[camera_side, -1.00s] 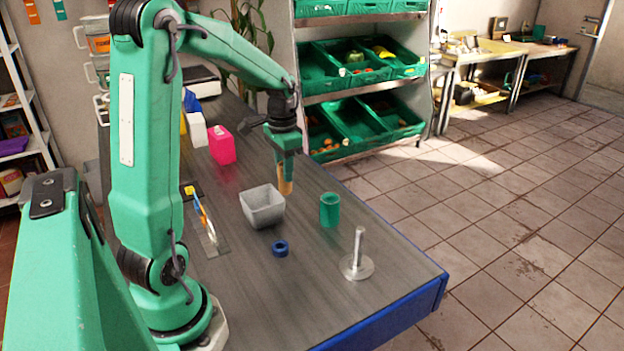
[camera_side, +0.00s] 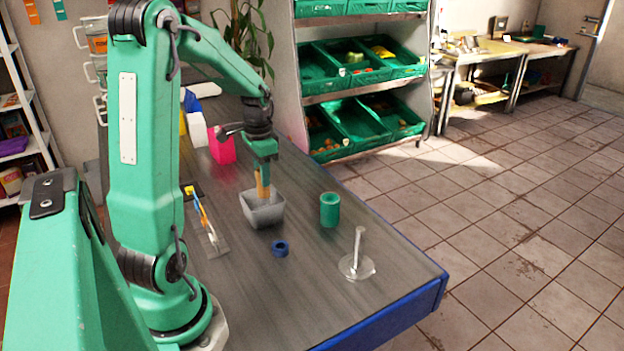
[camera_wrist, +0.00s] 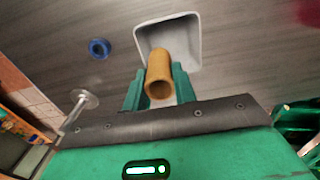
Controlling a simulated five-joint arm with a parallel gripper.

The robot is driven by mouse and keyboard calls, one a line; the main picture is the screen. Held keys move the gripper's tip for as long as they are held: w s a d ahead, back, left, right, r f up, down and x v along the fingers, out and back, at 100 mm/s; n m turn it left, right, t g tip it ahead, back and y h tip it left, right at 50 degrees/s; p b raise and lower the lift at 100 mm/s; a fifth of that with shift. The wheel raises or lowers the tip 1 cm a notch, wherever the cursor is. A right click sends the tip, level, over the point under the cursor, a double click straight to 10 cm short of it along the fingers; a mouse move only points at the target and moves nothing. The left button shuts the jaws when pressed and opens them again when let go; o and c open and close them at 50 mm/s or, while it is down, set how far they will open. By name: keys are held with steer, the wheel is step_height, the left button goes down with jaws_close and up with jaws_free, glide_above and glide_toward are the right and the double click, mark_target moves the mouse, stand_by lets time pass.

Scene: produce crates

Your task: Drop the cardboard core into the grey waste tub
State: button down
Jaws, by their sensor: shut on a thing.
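The cardboard core (camera_side: 262,184) is a tan tube, held upright in my gripper (camera_side: 263,172). In the wrist view the core (camera_wrist: 158,70) stands between the two green fingers of my gripper (camera_wrist: 159,90), which are shut on it. The grey waste tub (camera_side: 263,216) is a square open container on the table. In the side view the core's lower end is at the tub's opening; its exact height there is hard to tell. In the wrist view the tub (camera_wrist: 188,27) shows behind the core, with its inside partly hidden by the core and fingers.
A blue ring (camera_side: 280,248), a green cylinder (camera_side: 330,210) and a clear post on a round base (camera_side: 357,262) stand right of and in front of the tub. Pink (camera_side: 221,148) and white bottles stand behind it. A narrow tray with tools (camera_side: 206,225) lies left.

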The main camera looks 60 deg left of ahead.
steer(key=shift+f, duration=2.25)
steer(key=c, duration=1.1)
jaws_free()
steer(key=shift+o, duration=0.2)
steer(key=shift+r, duration=0.1)
step_height(320, 180, up, 8)
steer(key=shift+d, duration=0.1)
